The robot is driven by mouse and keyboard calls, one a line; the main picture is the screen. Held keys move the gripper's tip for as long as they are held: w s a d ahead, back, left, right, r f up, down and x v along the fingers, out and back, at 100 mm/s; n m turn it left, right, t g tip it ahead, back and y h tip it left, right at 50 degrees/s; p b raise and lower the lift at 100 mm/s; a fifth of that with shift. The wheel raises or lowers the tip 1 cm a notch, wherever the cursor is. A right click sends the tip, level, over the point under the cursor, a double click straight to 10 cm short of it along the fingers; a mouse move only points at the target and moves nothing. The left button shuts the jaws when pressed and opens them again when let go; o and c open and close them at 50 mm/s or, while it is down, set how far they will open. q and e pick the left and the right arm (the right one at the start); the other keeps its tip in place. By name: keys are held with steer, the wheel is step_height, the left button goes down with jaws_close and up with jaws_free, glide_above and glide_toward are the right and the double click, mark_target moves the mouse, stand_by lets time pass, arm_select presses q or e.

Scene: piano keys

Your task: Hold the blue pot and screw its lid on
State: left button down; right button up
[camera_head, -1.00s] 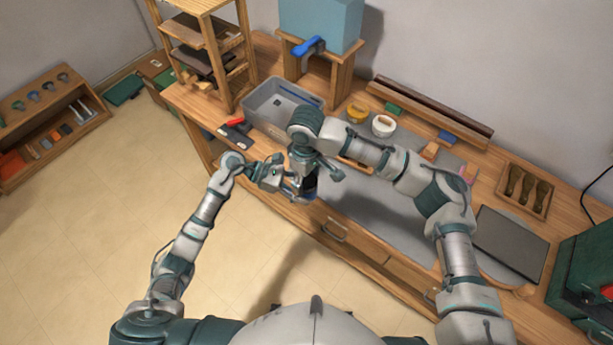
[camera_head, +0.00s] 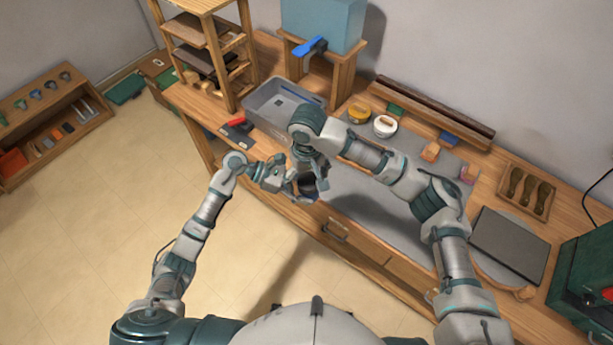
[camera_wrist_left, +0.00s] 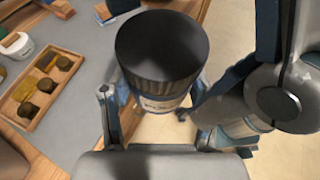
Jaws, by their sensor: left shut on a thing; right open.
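The blue pot (camera_wrist_left: 165,104) is in my left gripper (camera_wrist_left: 152,108), which is shut around its side. In the head view the pot (camera_head: 310,198) is held out just in front of the workbench edge, and the left gripper (camera_head: 290,187) comes to it from the left. A dark, ribbed lid (camera_wrist_left: 160,48) sits on top of the pot; the frames do not show how tightly. My right gripper (camera_head: 319,178) is open, beside and above the lid. One dark finger of it and its wrist fill the right of the left wrist view. Much of the pot is hidden in the head view.
The workbench (camera_head: 272,198) carries a grey bin (camera_head: 262,118), a red-handled tool (camera_head: 237,124), yellow and white tubs (camera_head: 385,127), a tray of dark-handled tools (camera_head: 526,190) and a dark flat panel (camera_head: 508,243). The space over the floor in front is free.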

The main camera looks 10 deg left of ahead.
step_height(320, 180, up, 12)
steer(key=shift+f, duration=0.2)
steer(key=shift+w+a, duration=0.1)
steer(key=shift+w, duration=0.05)
stand_by(0.5)
